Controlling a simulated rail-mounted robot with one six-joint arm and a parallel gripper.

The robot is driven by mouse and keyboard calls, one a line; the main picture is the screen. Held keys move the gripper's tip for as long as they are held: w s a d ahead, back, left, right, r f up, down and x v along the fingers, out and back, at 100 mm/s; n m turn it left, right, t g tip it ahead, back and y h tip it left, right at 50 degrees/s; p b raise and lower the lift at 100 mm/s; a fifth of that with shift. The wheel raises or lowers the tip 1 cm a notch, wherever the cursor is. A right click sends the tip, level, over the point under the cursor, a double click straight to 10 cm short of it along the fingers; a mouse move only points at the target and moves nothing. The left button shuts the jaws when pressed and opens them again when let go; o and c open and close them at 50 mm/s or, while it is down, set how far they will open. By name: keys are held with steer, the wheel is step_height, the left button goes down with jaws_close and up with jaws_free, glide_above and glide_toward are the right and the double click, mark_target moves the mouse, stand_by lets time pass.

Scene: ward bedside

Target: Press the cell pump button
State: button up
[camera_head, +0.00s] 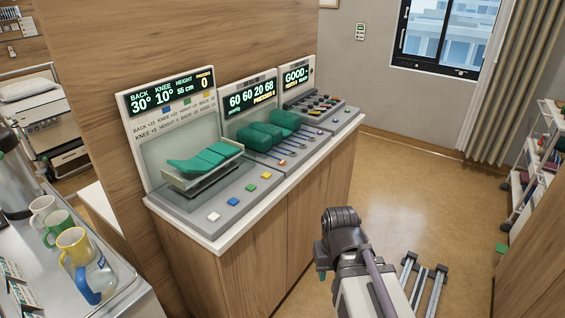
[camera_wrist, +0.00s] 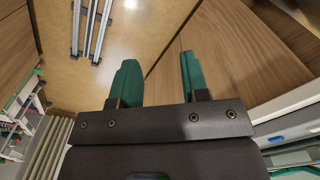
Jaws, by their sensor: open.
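The middle console has a display (camera_head: 250,97) reading "60 60 20 68" and "PRESSES 0", with green air cells (camera_head: 262,137) below it. The third cell lies lower than its neighbours. Small coloured buttons, one of them orange (camera_head: 283,162), line its front edge; no label for the cell pump button is readable. My gripper shows in the wrist view (camera_wrist: 158,68), with two green fingers apart and nothing between them. In the head view only a bit of green fingertip (camera_head: 322,275) shows beside my wrist, low in front of the cabinet and away from the consoles.
The right console (camera_head: 320,110) reads "GOOD". All stand on a wooden cabinet (camera_head: 255,275). Mugs (camera_head: 73,246) and a jug stand on the left cart.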

jaws_close()
stand_by(1.5)
